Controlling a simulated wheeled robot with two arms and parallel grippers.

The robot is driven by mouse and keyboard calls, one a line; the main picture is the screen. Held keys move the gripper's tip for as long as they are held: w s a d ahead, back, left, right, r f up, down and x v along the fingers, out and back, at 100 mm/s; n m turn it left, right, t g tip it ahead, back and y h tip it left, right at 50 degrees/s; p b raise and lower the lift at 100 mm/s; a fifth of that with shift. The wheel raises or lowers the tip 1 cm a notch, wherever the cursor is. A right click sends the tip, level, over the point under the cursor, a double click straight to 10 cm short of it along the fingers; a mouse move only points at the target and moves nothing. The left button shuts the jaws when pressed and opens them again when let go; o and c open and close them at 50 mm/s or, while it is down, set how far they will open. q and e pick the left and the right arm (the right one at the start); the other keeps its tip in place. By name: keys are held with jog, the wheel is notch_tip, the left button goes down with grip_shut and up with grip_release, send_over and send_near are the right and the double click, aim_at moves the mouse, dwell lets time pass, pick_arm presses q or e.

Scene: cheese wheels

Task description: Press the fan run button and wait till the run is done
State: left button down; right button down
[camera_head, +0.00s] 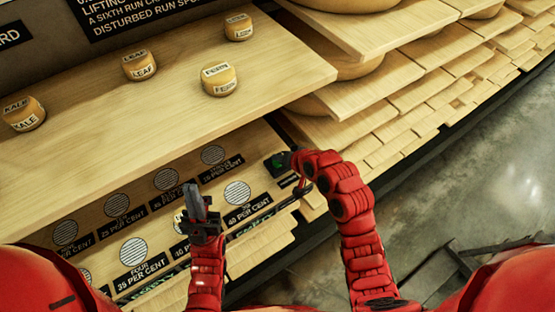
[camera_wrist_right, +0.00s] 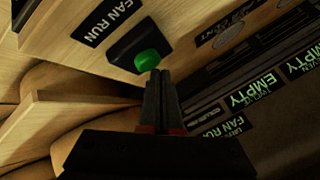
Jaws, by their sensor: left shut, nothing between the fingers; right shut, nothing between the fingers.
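The fan run button is a green dome (camera_wrist_right: 148,61) on a black box (camera_wrist_right: 128,47), beside a black "FAN RUN" label (camera_wrist_right: 107,19) in the right wrist view. In the head view the black box (camera_head: 273,169) shows partly at the board's right end. My right gripper (camera_wrist_right: 159,73) is shut and empty, with its tips just at the button's lower edge. I cannot tell whether they touch it. In the head view the right gripper (camera_head: 288,159) reaches the box. My left gripper (camera_head: 193,191) is shut and empty, upright in front of the vent panel.
Small labelled cheeses stand on the upper wooden shelf (camera_head: 150,95), among them "LEAF" (camera_head: 139,66) and "KALE" (camera_head: 23,113). Below are round vents with per cent labels (camera_head: 244,213). Green "EMPTY" displays (camera_wrist_right: 252,92) show nearby. Stacked boards with cheese wheels (camera_head: 345,62) stand at right, beside open floor (camera_head: 480,170).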

jog(key=shift+r, duration=0.35)
jog(key=shift+r+p, duration=1.35)
jog(key=shift+r, duration=1.2)
jog(key=shift+f, duration=0.1)
